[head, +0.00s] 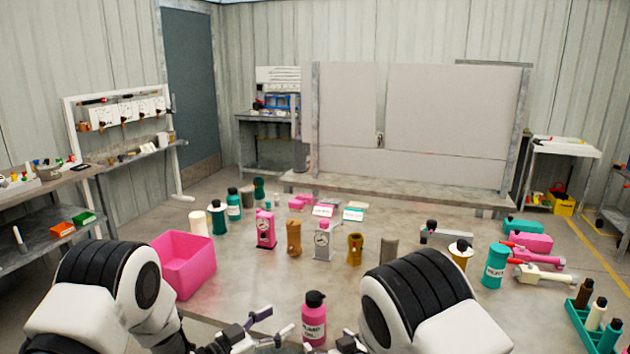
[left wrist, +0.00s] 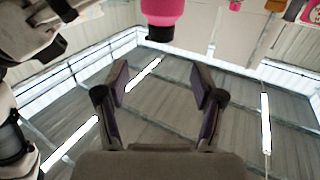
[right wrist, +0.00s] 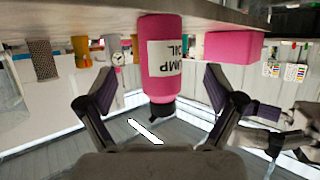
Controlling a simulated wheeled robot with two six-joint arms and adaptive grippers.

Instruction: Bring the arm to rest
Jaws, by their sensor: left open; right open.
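My left gripper (head: 272,322) is at the front edge of the table, left of a pink pump oil bottle (head: 314,318). In the left wrist view my left gripper (left wrist: 158,80) has its fingers apart with nothing between them; the bottle (left wrist: 162,14) shows beyond them. My right gripper is mostly hidden in the head view by its own arm. In the right wrist view my right gripper (right wrist: 160,80) is open, with the upright bottle (right wrist: 165,62) showing between its spread fingers. I cannot tell whether either finger touches it.
The table (head: 240,265) holds a pink open box (head: 183,264) at left, several pumps and bottles in the middle, and a teal bottle (head: 495,265) at right. A teal crate (head: 578,318) with bottles stands at the front right. Bare tabletop lies behind the pink bottle.

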